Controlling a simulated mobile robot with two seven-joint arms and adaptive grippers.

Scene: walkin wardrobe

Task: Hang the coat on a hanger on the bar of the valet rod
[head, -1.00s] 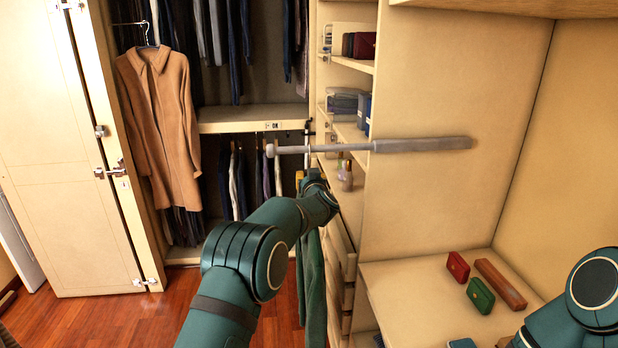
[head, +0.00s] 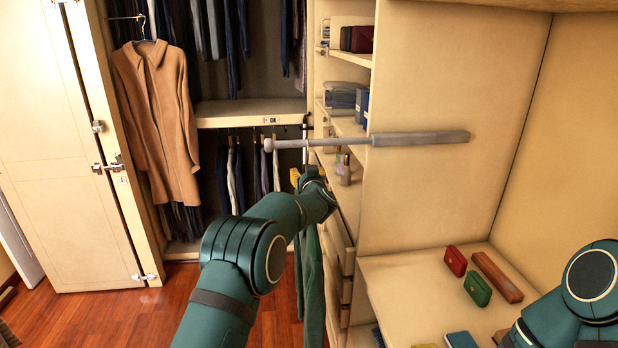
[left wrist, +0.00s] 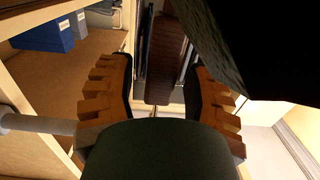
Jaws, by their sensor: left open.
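The valet rod (head: 420,138) is a grey bar reaching left from the side panel; its end (left wrist: 30,122) shows at the left of the left wrist view. A dark green coat (head: 311,285) hangs below the rod, partly hidden by my left arm. A thin upright piece (head: 305,128) at the rod looks like the hanger's hook; whether it rests on the bar is unclear. My left gripper (head: 299,177) is just below the rod, near the coat's top. Its orange fingers (left wrist: 160,105) are apart. A dark textured surface (left wrist: 255,50), probably the coat, lies beyond them. My right gripper is out of frame.
A tan coat (head: 158,115) on a hanger hangs at the left of the wardrobe. Shelves (head: 345,115) stand behind the rod. Red (head: 455,261) and green (head: 478,290) cases lie on the counter (head: 400,290) at right.

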